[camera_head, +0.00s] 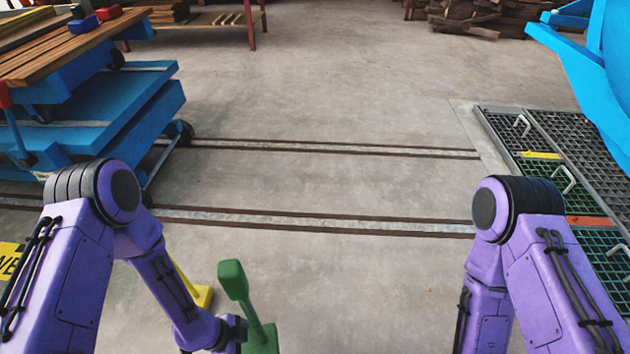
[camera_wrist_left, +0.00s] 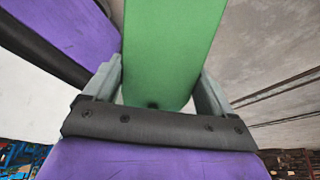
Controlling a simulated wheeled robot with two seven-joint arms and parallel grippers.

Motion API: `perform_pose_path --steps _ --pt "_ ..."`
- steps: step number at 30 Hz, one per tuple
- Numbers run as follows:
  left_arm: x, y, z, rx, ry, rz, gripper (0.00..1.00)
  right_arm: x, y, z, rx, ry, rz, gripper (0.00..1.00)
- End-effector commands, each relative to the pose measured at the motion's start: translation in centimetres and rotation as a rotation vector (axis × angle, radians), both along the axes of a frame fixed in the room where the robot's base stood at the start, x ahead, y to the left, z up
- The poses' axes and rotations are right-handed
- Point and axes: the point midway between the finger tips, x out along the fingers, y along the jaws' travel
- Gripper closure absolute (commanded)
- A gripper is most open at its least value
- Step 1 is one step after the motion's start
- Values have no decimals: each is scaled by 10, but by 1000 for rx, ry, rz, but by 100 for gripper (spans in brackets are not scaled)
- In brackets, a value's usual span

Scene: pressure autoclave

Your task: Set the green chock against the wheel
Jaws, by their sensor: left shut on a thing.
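My left gripper (camera_head: 241,328) is at the handle. In the left wrist view, its grey fingers (camera_wrist_left: 160,88) are shut on both sides of the green chock (camera_wrist_left: 172,45). I cannot tell whether the foot touches the floor. A dark cart wheel (camera_head: 181,132) stands by the rail at the left, well away from the chock. My right gripper is out of view.
A blue cart (camera_head: 125,105) loaded with boards stands on the left over two floor rails (camera_head: 310,221). A yellow chock-like object (camera_head: 202,296) is beside the green one. Floor gratings (camera_head: 540,133) and a large blue vessel (camera_head: 600,50) are at the right. The middle floor is clear.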

Motion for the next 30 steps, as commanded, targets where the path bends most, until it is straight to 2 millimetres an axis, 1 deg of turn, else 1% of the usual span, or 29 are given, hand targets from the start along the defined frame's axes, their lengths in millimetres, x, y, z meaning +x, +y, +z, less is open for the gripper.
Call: perform_pose_path --steps 4,8,13,17,20,23,24,26,27,29,30 --pt "-5 8 -2 2 0 169 88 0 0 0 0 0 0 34" --pt "4 16 2 2 -3 375 88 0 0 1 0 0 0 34" --pt "32 24 19 -1 -8 635 88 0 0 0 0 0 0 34" --pt "62 28 42 -3 -13 831 88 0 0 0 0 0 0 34" --pt "92 29 67 -6 -17 988 88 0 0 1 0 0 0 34" --pt "126 29 101 -9 -18 1141 88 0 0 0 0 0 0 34" --pt "140 28 116 -10 -19 1197 88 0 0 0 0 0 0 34" --pt "161 26 142 -13 -17 1272 88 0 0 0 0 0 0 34" --pt "174 25 159 -13 -16 1313 88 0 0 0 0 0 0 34" --pt "191 23 185 -15 -13 1353 88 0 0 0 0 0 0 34" --pt "201 22 200 -16 -12 1369 88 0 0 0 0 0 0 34"
